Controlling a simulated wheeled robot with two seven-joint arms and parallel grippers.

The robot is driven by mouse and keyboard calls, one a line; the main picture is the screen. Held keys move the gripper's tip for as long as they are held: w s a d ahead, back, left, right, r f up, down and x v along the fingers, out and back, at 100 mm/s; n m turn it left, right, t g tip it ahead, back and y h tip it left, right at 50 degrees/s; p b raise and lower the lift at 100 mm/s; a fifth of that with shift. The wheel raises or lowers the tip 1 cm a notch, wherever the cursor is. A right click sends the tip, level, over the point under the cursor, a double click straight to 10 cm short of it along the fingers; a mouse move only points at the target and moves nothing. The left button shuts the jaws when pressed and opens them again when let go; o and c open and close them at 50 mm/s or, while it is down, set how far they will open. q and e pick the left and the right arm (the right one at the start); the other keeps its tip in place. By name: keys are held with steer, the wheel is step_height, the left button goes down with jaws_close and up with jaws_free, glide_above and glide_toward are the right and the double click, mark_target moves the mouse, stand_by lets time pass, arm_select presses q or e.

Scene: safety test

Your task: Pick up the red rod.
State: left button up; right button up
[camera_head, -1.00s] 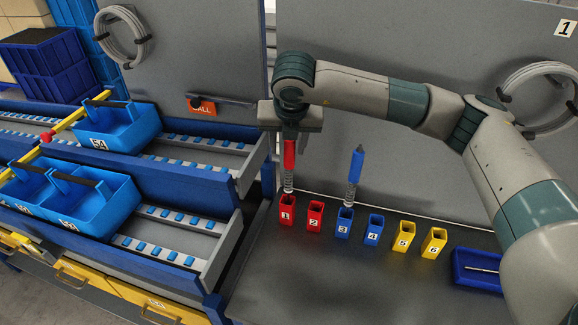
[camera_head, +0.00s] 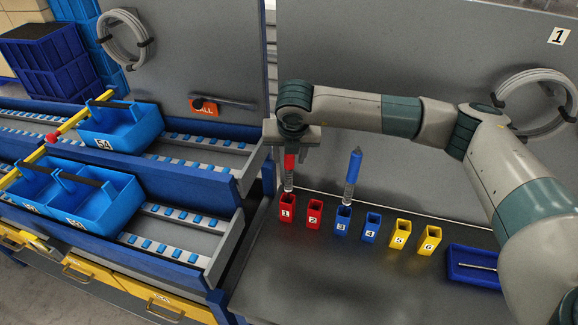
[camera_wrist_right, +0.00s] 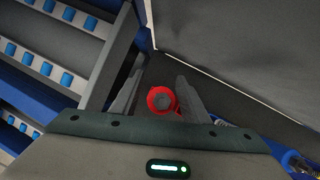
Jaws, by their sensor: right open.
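The red rod (camera_head: 290,162) stands upright in the red holder marked 1 (camera_head: 287,208), with a spring-like lower part showing above the holder. My right gripper (camera_head: 291,160) is above that holder, pointing down, with the rod's upper end hidden by it in the head view. In the right wrist view the round red top of the rod (camera_wrist_right: 161,101) lies between the two open fingers of my right gripper (camera_wrist_right: 158,98). A gap shows on both sides, wider on the left. My left gripper is not in view.
A blue rod (camera_head: 353,170) stands in the blue holder marked 3 (camera_head: 343,218). Other red, blue and yellow holders continue the row. A blue tray (camera_head: 473,281) lies at the right. The shelf rack (camera_head: 225,240) is close on the left; the grey panel stands behind.

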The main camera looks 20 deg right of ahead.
jaws_close()
steer(key=shift+r, duration=0.1)
step_height(320, 180, up, 9)
steer(key=b, duration=0.4)
steer(key=shift+r, duration=0.45)
stand_by(0.4)
